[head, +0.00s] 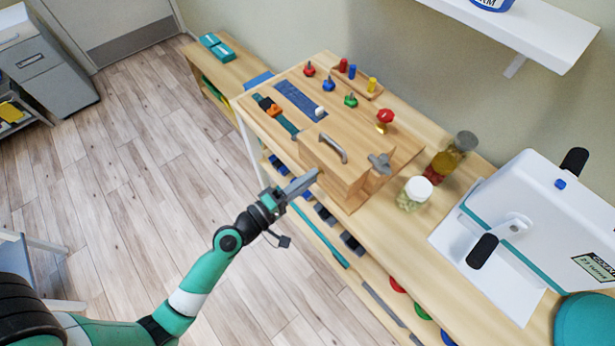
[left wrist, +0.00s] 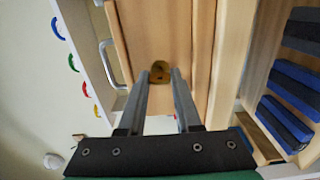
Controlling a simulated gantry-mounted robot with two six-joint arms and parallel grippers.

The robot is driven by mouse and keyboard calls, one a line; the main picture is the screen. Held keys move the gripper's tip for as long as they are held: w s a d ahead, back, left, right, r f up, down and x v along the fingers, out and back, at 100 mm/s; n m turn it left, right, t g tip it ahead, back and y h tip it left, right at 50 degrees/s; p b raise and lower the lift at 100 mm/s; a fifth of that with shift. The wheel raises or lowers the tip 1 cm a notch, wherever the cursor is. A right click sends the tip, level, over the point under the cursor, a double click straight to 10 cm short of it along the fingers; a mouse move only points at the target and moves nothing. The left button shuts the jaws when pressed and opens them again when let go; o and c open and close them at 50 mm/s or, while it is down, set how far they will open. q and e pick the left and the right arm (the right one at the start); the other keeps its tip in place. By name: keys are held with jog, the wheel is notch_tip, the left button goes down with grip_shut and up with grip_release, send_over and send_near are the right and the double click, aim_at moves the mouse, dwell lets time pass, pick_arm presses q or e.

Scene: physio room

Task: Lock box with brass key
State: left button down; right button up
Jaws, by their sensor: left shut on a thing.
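The wooden box (head: 349,179) stands at the bench's near edge in the head view, with a grey handle (head: 333,148) on top and a grey knob-like fitting (head: 380,163) on its right. My left gripper (head: 314,174) reaches its front face from the left. In the left wrist view, the gripper (left wrist: 160,78) is shut on a small brass piece, which looks like the brass key (left wrist: 158,71), against the wooden face (left wrist: 150,35). The keyhole is hidden, so I cannot tell how deep the key sits. My right gripper is not in view.
A board with coloured knobs (head: 351,99) lies behind the box. A white-lidded jar (head: 415,193) and a taller jar (head: 448,160) stand to its right, then a white machine (head: 545,215). A lower shelf (head: 320,232) runs under the bench top. Open floor (head: 130,170) lies left.

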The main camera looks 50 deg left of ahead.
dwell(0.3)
pick_arm(q)
jog(key=c, duration=0.6)
grip_release()
jog(key=s+b, duration=0.2)
jog(key=s, duration=0.9)
jog(key=shift+s+b, duration=0.3)
